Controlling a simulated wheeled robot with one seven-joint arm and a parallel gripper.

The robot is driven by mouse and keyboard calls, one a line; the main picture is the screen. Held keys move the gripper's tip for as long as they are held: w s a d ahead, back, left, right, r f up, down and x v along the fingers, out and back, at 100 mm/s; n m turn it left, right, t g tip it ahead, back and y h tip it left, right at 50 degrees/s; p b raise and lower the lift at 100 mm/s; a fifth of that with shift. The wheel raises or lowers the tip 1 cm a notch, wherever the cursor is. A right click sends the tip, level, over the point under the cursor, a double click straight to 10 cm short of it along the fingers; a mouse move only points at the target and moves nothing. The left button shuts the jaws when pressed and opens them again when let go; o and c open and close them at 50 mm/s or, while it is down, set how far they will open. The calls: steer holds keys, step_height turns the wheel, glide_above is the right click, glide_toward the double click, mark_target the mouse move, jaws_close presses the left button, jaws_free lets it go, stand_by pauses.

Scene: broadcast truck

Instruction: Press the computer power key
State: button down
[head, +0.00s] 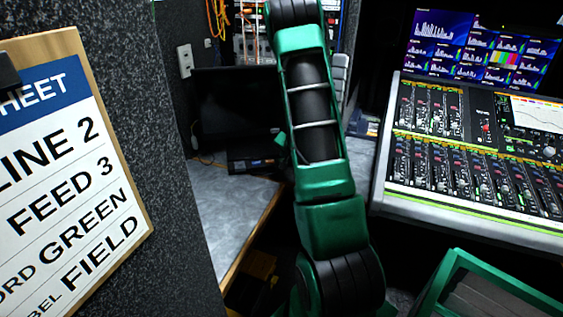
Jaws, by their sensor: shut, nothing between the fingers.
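A dark box-like unit (256,161) with small lit marks on its front sits on the grey desk in the head view, below a black screen (232,108). I cannot tell whether this unit is the computer. A power key cannot be made out on it, and its right side is partly covered by my arm. My green and black arm rises through the middle of the picture, in front of the desk's right side. My gripper cannot be made out. A small green piece shows at the arm's left edge near the unit, but I cannot tell what it is.
A grey desk top (225,215) is mostly clear in front of the unit. A dark speckled partition with a cue-sheet board (75,150) stands close on the left. A mixing console (470,150) is on the right, with a green-rimmed crate (450,275) below it.

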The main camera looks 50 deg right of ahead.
steer(key=shift+f, duration=0.3)
steer(key=shift+r, duration=0.2)
stand_by(0.4)
steer(key=shift+r, duration=0.65)
steer(key=shift+r, duration=0.1)
step_height(320, 180, up, 5)
steer(key=shift+f, duration=0.1)
stand_by(0.3)
steer(key=shift+a, duration=0.1)
stand_by(0.8)
